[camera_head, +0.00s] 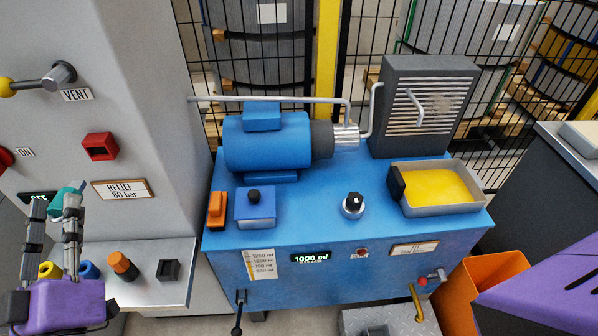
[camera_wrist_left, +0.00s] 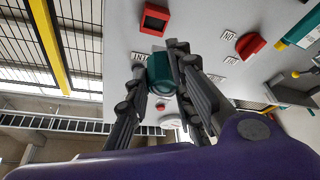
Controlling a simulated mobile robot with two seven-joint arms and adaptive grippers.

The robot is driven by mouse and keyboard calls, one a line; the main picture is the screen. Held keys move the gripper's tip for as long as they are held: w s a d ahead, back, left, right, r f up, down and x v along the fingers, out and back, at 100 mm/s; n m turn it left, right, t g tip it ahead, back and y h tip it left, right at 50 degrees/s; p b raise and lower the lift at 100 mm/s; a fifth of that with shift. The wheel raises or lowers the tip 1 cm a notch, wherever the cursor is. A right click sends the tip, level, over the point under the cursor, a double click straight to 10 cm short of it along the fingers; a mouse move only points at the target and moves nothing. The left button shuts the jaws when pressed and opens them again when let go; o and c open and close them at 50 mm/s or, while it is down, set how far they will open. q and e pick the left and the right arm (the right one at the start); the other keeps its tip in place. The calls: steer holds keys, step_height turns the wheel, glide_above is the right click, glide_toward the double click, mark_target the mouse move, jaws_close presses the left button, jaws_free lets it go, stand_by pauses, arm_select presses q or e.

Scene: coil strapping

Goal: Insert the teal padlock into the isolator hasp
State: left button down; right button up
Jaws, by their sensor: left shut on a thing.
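The teal padlock (camera_head: 68,196) is held between the fingers of my left gripper (camera_head: 56,208) at the lower left of the head view. In the left wrist view, the teal padlock (camera_wrist_left: 159,72) sits between the fingertips of my left gripper (camera_wrist_left: 163,60), in front of the grey panel. A red rotary handle (camera_head: 5,160), probably the isolator, is cut off at the left edge, near an ON label. It seems to be the red part (camera_wrist_left: 250,46) in the left wrist view. I cannot make out the hasp. My right gripper's fingers are not in view.
The grey panel (camera_head: 150,60) carries a red square part (camera_head: 100,146) and a RELIEF 80 bar plate (camera_head: 121,189). Below it, a ledge (camera_head: 185,285) holds an orange-topped item (camera_head: 122,265) and a dark block (camera_head: 168,270). A blue power unit (camera_head: 330,215) stands to the right.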

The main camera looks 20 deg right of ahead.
mark_target(81, 182)
arm_select(q)
steer(key=shift+d, duration=0.15)
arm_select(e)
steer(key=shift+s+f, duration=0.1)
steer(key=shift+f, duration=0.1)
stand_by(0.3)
arm_select(q)
steer(key=shift+w+d+r+m, duration=0.1)
steer(key=shift+w+m, duration=0.2)
steer(key=shift+w, duration=0.1)
steer(key=shift+w+d+p, duration=0.25)
steer(key=shift+w, duration=0.35)
steer(key=shift+w+d+p, duration=0.25)
steer(key=shift+w, duration=0.35)
steer(key=shift+w+d, duration=0.2)
steer(key=shift+w, duration=0.35)
steer(key=shift+w+d, duration=0.15)
steer(key=shift+w, duration=0.35)
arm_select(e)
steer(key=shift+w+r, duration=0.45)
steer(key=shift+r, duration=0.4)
arm_select(q)
steer(key=shift+p, duration=0.5)
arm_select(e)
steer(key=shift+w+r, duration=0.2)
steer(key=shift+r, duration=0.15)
arm_select(q)
steer(key=shift+w+d, duration=0.1)
steer(key=shift+w, duration=0.1)
